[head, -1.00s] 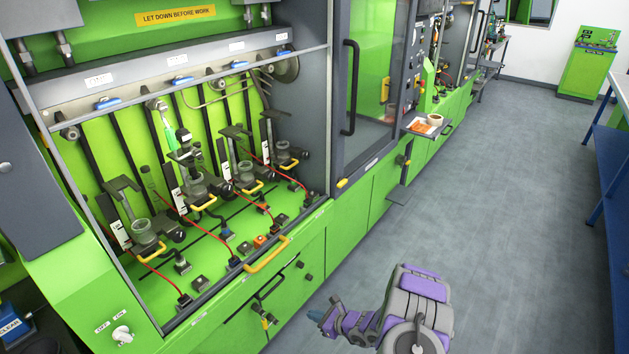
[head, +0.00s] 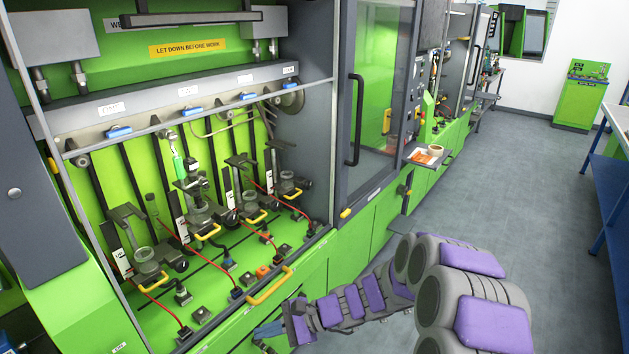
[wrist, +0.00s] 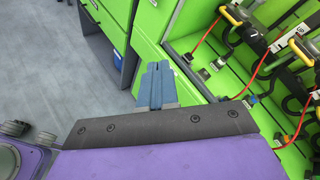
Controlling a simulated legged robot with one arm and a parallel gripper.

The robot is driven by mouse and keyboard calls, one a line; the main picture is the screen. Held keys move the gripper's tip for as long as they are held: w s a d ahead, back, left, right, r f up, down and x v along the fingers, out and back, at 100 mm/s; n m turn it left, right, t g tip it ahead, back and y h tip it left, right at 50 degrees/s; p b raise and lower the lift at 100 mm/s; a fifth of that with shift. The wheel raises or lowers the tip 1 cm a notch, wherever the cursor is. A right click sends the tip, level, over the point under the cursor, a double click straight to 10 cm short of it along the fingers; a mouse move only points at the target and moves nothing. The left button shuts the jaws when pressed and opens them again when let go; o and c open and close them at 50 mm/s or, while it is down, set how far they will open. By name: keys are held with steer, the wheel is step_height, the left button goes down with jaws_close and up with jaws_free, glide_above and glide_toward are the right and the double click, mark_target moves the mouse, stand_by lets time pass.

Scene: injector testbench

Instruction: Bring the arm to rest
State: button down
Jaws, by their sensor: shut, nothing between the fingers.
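My gripper (head: 268,331) is low in the head view, in front of the green bench's lower front, with my grey and purple arm reaching to it from the right. In the wrist view its blue fingers (wrist: 157,82) lie together, shut and empty. They point toward the green cabinet front, and nothing touches them that I can see. The lower part of the bench front behind the arm is hidden.
The open test bay (head: 215,270) holds several clamp stations with yellow handles and red cables. A yellow handle (head: 268,288) sticks out at its front edge. A small shelf (head: 428,155) juts out further along. Grey floor (head: 510,190) is free, with a blue-legged table (head: 610,170) at the right.

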steer(key=s+d+r+n+g+h, duration=0.1)
steer(key=s+r+n+g+h, duration=0.1)
steer(key=s+r+n, duration=0.45)
steer(key=s+d+r+n+h, duration=0.2)
steer(key=s+d+h, duration=0.3)
steer(key=s+d, duration=0.6)
steer(key=s+d+r+n+t+h, duration=0.1)
steer(key=s+d+h, duration=0.5)
steer(key=s+d, duration=0.6)
steer(key=shift+s+d+r+n+h, duration=0.2)
steer(key=shift+r+n+h, duration=0.1)
steer(key=shift+r+n, duration=0.4)
steer(key=shift+d+f, duration=0.1)
steer(key=shift+d, duration=0.05)
